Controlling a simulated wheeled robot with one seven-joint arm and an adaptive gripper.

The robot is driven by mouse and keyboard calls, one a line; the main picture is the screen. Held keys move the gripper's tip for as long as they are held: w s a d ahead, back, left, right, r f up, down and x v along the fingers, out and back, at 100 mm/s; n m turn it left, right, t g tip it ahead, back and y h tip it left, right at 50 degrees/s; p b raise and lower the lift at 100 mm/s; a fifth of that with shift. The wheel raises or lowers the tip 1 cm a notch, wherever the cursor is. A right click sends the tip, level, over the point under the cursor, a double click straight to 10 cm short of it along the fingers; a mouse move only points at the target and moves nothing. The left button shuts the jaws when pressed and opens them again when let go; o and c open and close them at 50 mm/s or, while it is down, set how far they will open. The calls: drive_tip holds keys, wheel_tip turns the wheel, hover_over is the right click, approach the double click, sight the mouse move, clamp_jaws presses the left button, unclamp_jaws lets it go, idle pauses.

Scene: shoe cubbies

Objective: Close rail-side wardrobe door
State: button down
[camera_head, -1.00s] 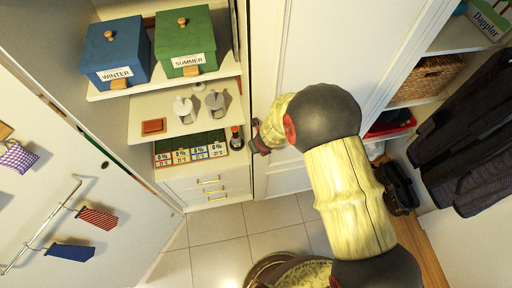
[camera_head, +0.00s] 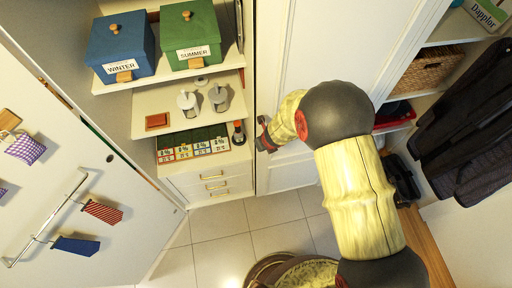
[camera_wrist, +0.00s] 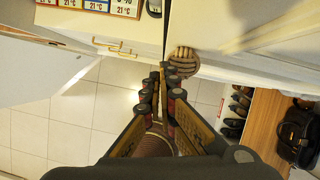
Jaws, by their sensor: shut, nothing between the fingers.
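A white panelled wardrobe door (camera_head: 300,50) stands in the middle of the head view, between the shelves and the coat bay. Another white door (camera_head: 75,140) at the left stands open and bears a metal rail with ties (camera_head: 45,215). I cannot tell for certain which one the task names. My gripper (camera_head: 264,142) is at the left edge of the middle door, shut and empty. In the wrist view its fingertips (camera_wrist: 168,70) meet beside a round ribbed brown thing (camera_wrist: 184,54). I cannot tell whether they touch it or the door. My arm hides part of the middle door.
The left shelves hold a blue box (camera_head: 120,45), a green box (camera_head: 190,35) and two metal pots, with drawers (camera_head: 210,185) below. Dark coats (camera_head: 475,130) and a wicker basket (camera_head: 425,68) are at the right. The tiled floor (camera_head: 215,235) is partly clear.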

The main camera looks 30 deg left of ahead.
drive_tip(key=s+p+v, duration=0.1)
drive_tip(key=p+v, duration=0.1)
drive_tip(key=v, duration=0.8)
drive_tip(key=shift+s+f+p, duration=0.15)
drive_tip(key=shift+f+p, duration=0.05)
drive_tip(key=shift+p, duration=0.15)
drive_tip(key=shift+s+d, duration=0.1)
drive_tip(key=shift+d, duration=0.1)
